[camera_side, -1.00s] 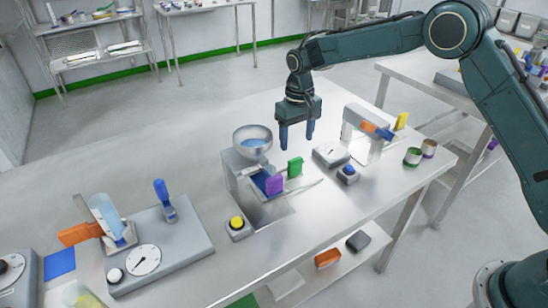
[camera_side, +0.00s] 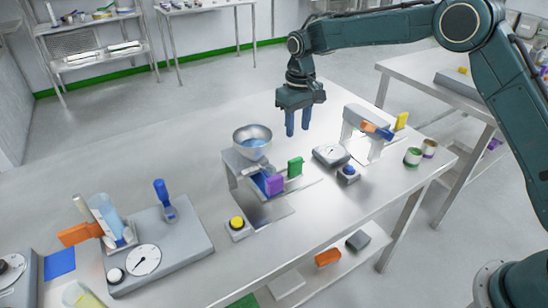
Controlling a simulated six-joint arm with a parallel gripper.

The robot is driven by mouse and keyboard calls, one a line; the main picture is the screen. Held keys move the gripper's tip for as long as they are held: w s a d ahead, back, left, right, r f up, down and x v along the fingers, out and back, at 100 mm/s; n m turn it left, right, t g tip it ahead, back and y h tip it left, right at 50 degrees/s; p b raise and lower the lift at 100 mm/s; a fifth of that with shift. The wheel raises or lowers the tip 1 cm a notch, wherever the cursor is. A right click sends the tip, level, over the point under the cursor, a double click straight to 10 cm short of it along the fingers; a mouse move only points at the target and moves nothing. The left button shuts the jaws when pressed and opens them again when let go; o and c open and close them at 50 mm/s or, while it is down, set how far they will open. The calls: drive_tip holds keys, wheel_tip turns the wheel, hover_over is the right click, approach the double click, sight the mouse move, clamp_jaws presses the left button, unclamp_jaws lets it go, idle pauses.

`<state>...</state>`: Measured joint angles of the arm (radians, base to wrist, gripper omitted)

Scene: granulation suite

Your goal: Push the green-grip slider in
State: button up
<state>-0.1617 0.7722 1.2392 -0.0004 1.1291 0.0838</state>
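The green grip (camera_side: 295,166) of the slider stands upright at the right side of the metal hopper unit, beside a purple grip (camera_side: 274,185). A thin plate shows to the right of the green grip. The hopper's bowl (camera_side: 253,142) holds something blue. My gripper (camera_side: 297,133) hangs above the table behind the green grip as seen here, pointing down. Its two blue fingers are apart with a narrow gap, and nothing is between them. It does not appear to touch the slider.
A yellow button box (camera_side: 237,226) stands in front of the hopper unit. Bare table lies behind and left of the hopper.

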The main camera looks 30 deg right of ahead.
sight(295, 159)
drive_tip(key=n, duration=1.7)
drive_tip(key=shift+f, duration=0.2)
wheel_tip(295, 159, down, 14)
drive_tip(key=shift+r, duration=0.25)
idle(0.3)
drive_tip(key=shift+a, duration=0.1)
clamp_jaws()
